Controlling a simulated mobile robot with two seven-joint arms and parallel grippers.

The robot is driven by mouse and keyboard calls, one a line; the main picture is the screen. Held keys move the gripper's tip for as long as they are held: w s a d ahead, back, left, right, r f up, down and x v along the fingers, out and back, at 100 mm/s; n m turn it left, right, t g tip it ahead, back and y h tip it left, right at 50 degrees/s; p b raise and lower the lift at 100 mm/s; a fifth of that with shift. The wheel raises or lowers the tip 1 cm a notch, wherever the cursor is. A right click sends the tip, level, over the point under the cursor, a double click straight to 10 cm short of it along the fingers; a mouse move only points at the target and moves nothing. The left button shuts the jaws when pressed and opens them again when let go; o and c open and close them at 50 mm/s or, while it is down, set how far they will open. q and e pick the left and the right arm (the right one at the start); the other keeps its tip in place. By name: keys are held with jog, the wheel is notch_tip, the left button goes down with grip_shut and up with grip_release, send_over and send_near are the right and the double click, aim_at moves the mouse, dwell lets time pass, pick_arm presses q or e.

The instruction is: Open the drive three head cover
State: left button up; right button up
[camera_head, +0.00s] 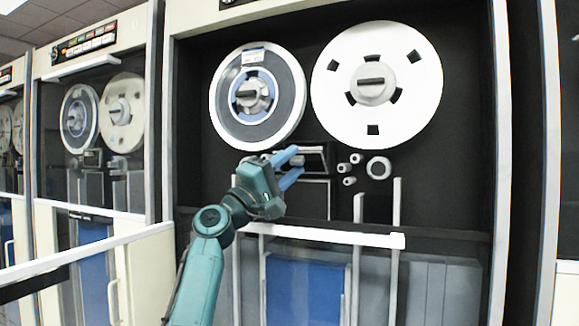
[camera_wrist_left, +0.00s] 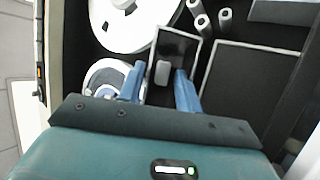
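The drive's head cover (camera_head: 316,156) is a small dark box with a light frame, below and between the two tape reels. It also shows in the left wrist view (camera_wrist_left: 181,45), with a small grey block (camera_wrist_left: 163,73) at its lower part. My left gripper (camera_head: 299,161) reaches up to the left side of the cover, its two blue fingers apart. In the left wrist view the grey block shows between the fingertips (camera_wrist_left: 160,77), with gaps on both sides. Whether the fingers touch the cover cannot be told. My right gripper is out of view.
A left reel (camera_head: 226,98) and a white right reel (camera_head: 335,98) are above. Several white rollers (camera_head: 379,167) are right of the cover. A white horizontal rail (camera_head: 330,236) runs below my gripper. More tape drives (camera_head: 92,190) stand at left.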

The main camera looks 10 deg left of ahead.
pick_arm(q)
jog(key=shift+a+f, duration=0.1)
jog(key=shift+s+a+f, duration=0.2)
jog(key=shift+f, duration=0.05)
jog(key=b+v, duration=0.1)
jog(key=v, duration=1.1)
jog(key=shift+b, duration=0.4)
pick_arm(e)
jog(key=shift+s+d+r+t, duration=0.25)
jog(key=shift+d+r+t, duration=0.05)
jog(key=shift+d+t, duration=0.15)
pick_arm(q)
jog(key=shift+o, duration=0.5)
jog(key=shift+s+a, duration=0.1)
